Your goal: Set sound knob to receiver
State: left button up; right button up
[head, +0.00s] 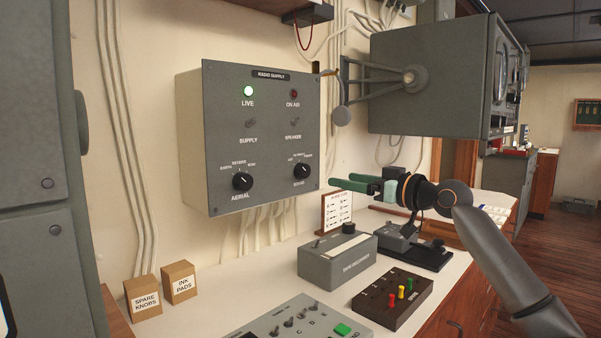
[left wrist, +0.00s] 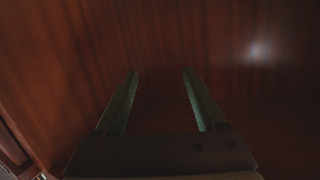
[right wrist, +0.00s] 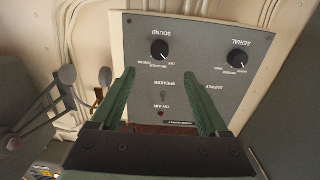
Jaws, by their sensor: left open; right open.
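The sound knob (head: 303,171) is a round black knob with a white mark at the lower right of the grey radio supply panel (head: 222,128). Its mark seems to point up and left, towards the "off" side; the small labels are hard to read. My right gripper (head: 340,180) is open and empty, a little right of the panel and apart from it. In the right wrist view the panel appears upside down, with the sound knob (right wrist: 160,50) just beyond and between the open green fingers. My left gripper (left wrist: 160,73) is open and empty, facing a dark reddish wood surface.
The aerial knob (head: 243,181) sits left of the sound knob, with two toggle switches above. A grey cabinet on a bracket (head: 432,80) juts out above my right arm. Below are a grey box (head: 338,262), a card stand (head: 337,212) and small cartons (head: 142,297).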

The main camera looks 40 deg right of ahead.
aim_at(306, 172)
pick_arm(q)
jog(key=s+d+f+n+g+y+p, duration=0.1)
jog(key=s+f+g+p, duration=0.5)
jog(key=s+f, duration=0.1)
jog(key=shift+f, duration=0.75)
pick_arm(e)
jog(key=shift+w+a, duration=0.15)
jog(key=shift+w, duration=1.85)
jog(key=shift+w+a, duration=0.2)
jog(key=shift+w, duration=1.8)
jog(key=shift+w+a, duration=0.15)
jog(key=shift+w, duration=1.85)
grip_shut()
